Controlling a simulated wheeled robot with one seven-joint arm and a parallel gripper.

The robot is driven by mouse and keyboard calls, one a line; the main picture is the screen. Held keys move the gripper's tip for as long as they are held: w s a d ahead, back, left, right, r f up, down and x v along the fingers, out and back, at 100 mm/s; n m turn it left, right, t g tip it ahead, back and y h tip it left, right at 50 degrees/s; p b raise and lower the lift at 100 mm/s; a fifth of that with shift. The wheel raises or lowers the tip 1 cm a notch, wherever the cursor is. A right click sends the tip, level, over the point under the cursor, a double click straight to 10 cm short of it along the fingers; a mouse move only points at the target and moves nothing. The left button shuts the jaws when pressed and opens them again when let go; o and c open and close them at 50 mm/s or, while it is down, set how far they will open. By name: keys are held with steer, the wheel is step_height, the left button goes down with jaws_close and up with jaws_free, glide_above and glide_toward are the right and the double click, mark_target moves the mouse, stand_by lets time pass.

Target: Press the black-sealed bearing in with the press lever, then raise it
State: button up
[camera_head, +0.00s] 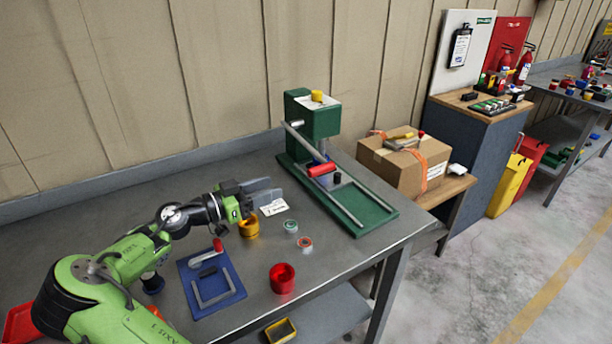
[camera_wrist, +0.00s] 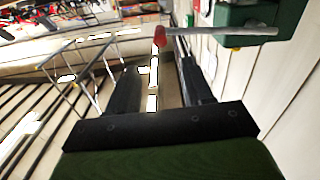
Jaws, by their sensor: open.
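The green press (camera_head: 318,118) stands at the back right of the bench on a green base (camera_head: 372,212). Its grey lever (camera_head: 303,142) slopes down toward the front and ends in a red grip (camera_head: 322,169). My gripper (camera_head: 272,190) is open and empty, left of the lever and apart from it. In the wrist view the red grip (camera_wrist: 160,37) shows beyond the open jaws (camera_wrist: 156,72). Two small ring-shaped parts, one with a green face (camera_head: 291,226) and one with a red face (camera_head: 305,243), lie on the bench. I cannot make out a black-sealed bearing; the lever partly hides the press's working area.
A yellow cup (camera_head: 249,229) stands below my gripper, and a white card (camera_head: 274,207) lies near it. A cardboard box (camera_head: 398,163) stands right of the press.

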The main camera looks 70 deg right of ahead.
mark_target(313, 173)
steer(key=x, duration=1.3)
steer(key=shift+s+d+b, duration=0.1)
steer(key=shift+s+b, duration=0.05)
steer(key=shift+b, duration=0.2)
jaws_close()
